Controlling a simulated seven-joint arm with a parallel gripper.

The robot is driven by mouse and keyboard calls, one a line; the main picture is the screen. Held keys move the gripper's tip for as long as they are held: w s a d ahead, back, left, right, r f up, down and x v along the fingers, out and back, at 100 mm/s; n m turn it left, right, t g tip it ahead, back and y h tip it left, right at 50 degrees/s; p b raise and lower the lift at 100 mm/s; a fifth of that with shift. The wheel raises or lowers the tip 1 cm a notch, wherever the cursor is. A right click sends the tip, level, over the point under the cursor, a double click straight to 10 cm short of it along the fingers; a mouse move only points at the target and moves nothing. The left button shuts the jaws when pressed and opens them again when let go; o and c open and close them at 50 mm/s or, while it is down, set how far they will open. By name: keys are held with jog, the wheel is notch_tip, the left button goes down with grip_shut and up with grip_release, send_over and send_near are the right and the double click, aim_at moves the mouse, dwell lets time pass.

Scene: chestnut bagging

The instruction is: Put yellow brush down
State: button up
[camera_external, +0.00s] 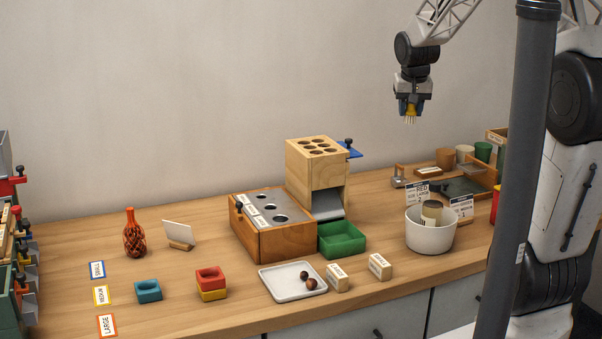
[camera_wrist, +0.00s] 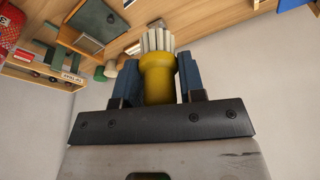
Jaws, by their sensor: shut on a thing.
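The yellow brush (camera_external: 411,110) hangs from my gripper (camera_external: 410,106), high above the back right of the table in the external view. Its pale bristles point down. In the wrist view the yellow handle of the brush (camera_wrist: 157,78) sits between the two blue fingers of my gripper (camera_wrist: 159,76), which are shut on it. The white bristles stick out beyond the fingertips. The brush touches nothing but the fingers.
Below stand a white bowl (camera_external: 431,236) with a jar in it, a dark tray area (camera_external: 462,188) and cups (camera_external: 483,151). A wooden dispenser (camera_external: 317,165), a green tray (camera_external: 341,239) and a white tray (camera_external: 292,283) stand mid-table. Bare wood (camera_external: 215,238) shows further left.

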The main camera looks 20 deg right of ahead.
jog(key=s+a+n+y, duration=0.1)
jog(key=s+a+n, duration=0.1)
jog(key=a, duration=1.1)
jog(key=s+a+n, duration=0.2)
jog(key=a+n, duration=0.1)
jog(key=a, duration=1)
jog(key=s+a+n+y, duration=0.1)
jog(key=s+a+n, duration=0.1)
jog(key=s+a, duration=0.65)
jog(key=s+a+n, duration=0.2)
jog(key=s+a, duration=0.3)
jog(key=a, duration=0.6)
jog(key=f, duration=2.2)
jog(key=shift+w+d+f, duration=0.1)
jog(key=shift+d+f, duration=0.1)
jog(key=shift+f, duration=0.25)
jog(key=w+a, duration=0.3)
jog(key=w, duration=0.1)
jog(key=w+a+f, duration=0.1)
jog(key=w+a, duration=0.2)
jog(key=w, duration=0.1)
jog(key=w+a, duration=0.3)
jog(key=w, duration=0.2)
jog(key=shift+a+f, duration=0.2)
